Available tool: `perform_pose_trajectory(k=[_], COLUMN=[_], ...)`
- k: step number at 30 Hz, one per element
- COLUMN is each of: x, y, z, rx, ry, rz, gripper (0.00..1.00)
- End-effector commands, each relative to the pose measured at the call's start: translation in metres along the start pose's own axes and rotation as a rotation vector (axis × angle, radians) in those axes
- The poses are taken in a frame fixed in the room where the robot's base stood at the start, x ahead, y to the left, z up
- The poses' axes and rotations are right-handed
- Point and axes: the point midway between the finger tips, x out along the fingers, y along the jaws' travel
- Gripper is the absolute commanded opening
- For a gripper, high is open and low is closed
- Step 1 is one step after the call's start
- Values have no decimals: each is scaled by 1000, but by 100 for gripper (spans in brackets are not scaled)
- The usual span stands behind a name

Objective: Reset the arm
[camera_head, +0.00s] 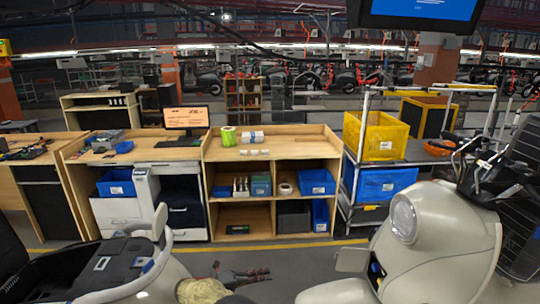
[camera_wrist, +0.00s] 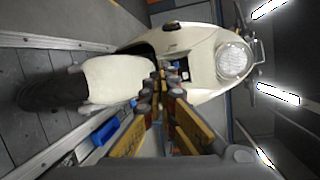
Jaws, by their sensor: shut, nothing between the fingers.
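My gripper (camera_head: 266,273) shows low in the middle of the head view, its dark fingers pointing right, in the gap between two pale scooters. In the wrist view my gripper (camera_wrist: 164,83) has its two fingers close together, shut with nothing held. The front part of a cream scooter (camera_wrist: 202,55) lies beyond the fingertips in that sideways view. The rest of my arm is mostly out of the head view.
A cream scooter (camera_head: 440,243) stands close on the right, and part of another (camera_head: 120,268) on the left. Behind are a wooden shelf unit (camera_head: 271,151) and a cart with a yellow bin (camera_head: 375,135) and a blue bin (camera_head: 386,184). Some floor (camera_head: 285,258) is clear between the scooters.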

Motion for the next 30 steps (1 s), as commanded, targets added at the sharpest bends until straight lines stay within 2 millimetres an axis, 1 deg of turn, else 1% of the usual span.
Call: perform_pose_trajectory(k=[5, 8, 10, 13, 15, 17, 18, 20, 21, 23, 24, 26, 30], x=[-2, 0, 1, 3, 3, 1, 0, 0, 0, 0, 0, 0, 0], y=[13, 27, 41, 64, 79, 84, 84, 81, 75, 65, 57, 45, 12], z=[-1, -9, -18, -39, -58, -74, -86, -104, -115, -131, -142, -156, -185], rx=[137, 221, 284, 385, 479, 584, 661, 788, 879, 1009, 1090, 1203, 1446], ry=[3, 19, 38, 84, 136, 196, 247, 335, 401, 501, 567, 661, 874], rz=[45, 80, 107, 151, 187, 223, 244, 271, 284, 292, 292, 287, 255], gripper=[0, 0, 0, 0, 0, 0, 0, 0, 0, 0, 0, 0, 0])
